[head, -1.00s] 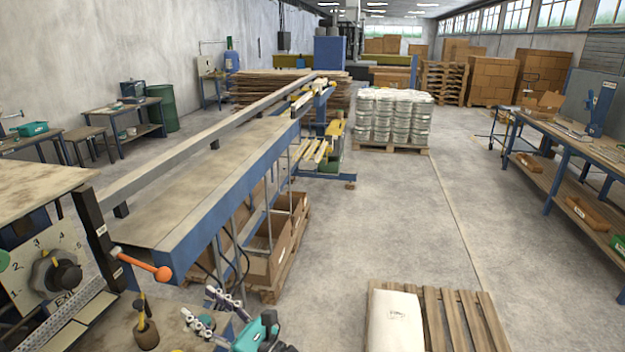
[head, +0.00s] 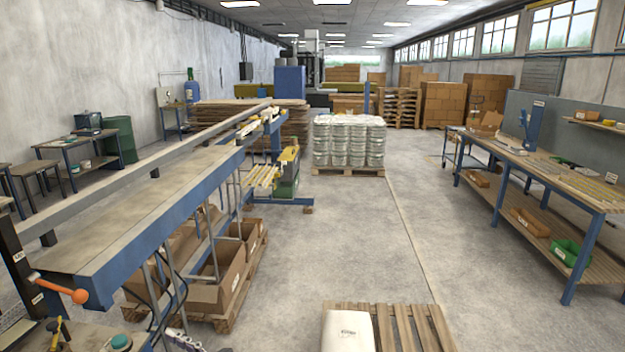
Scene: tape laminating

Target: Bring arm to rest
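Grey segmented finger parts (head: 180,340) of what looks like my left gripper show at the bottom edge of the head view, left of the middle. The rest of this gripper is cut off by the frame, so how far its fingers are apart cannot be told. A teal-topped item (head: 121,342) stands to the left of the fingers, apart from them. My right gripper is not in view.
A long blue-framed machine table (head: 150,222) runs away on the left, with an orange-knobbed lever (head: 79,296) at its near end. A pallet (head: 405,325) with a white sack (head: 347,331) lies ahead. A workbench (head: 555,185) stands right. The middle floor is clear.

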